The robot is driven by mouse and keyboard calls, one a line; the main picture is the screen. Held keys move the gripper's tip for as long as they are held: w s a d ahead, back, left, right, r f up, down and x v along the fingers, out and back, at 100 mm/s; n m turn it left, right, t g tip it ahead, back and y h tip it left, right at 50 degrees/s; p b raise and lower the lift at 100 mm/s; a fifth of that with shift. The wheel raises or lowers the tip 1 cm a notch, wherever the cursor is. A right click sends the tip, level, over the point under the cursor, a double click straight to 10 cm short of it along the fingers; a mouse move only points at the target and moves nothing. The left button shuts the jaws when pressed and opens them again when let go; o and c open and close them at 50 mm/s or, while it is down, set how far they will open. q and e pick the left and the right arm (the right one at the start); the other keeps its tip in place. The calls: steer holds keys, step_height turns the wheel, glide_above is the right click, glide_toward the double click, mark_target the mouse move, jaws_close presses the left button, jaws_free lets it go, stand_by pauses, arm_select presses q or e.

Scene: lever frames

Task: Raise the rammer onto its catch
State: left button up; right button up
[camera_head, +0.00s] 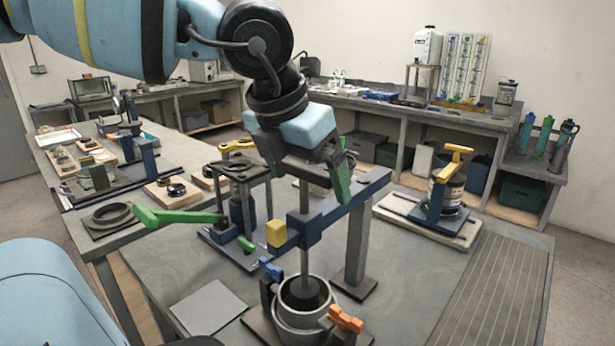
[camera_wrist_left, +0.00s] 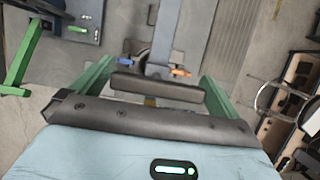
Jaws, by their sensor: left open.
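The rammer's upright steel rod (camera_head: 304,255) passes through a blue guide on a blue arm (camera_head: 340,210). Its dark foot (camera_head: 304,292) is down inside a round metal mould (camera_head: 300,318). A yellow block (camera_head: 276,233), perhaps the catch, sits at the guide's left side. My left gripper (camera_head: 312,172) is open above the guide, at the rod's top, pointing down. In the left wrist view a dark bar (camera_wrist_left: 157,88) lies between the green fingers; I cannot tell whether it is the rammer's handle. The rod's top is hidden. My right gripper is not in view.
A green lever (camera_head: 180,216) sticks out left of the mould. A blue clamp (camera_head: 271,268) and an orange clamp (camera_head: 345,319) flank the mould. A grey post (camera_head: 354,245) stands behind it. The ribbed table area (camera_head: 490,290) at right is clear.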

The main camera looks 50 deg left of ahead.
arm_select(q)
steer(key=shift+w+f, duration=0.2)
steer(key=shift+f, duration=0.2)
steer(key=shift+c, duration=0.3)
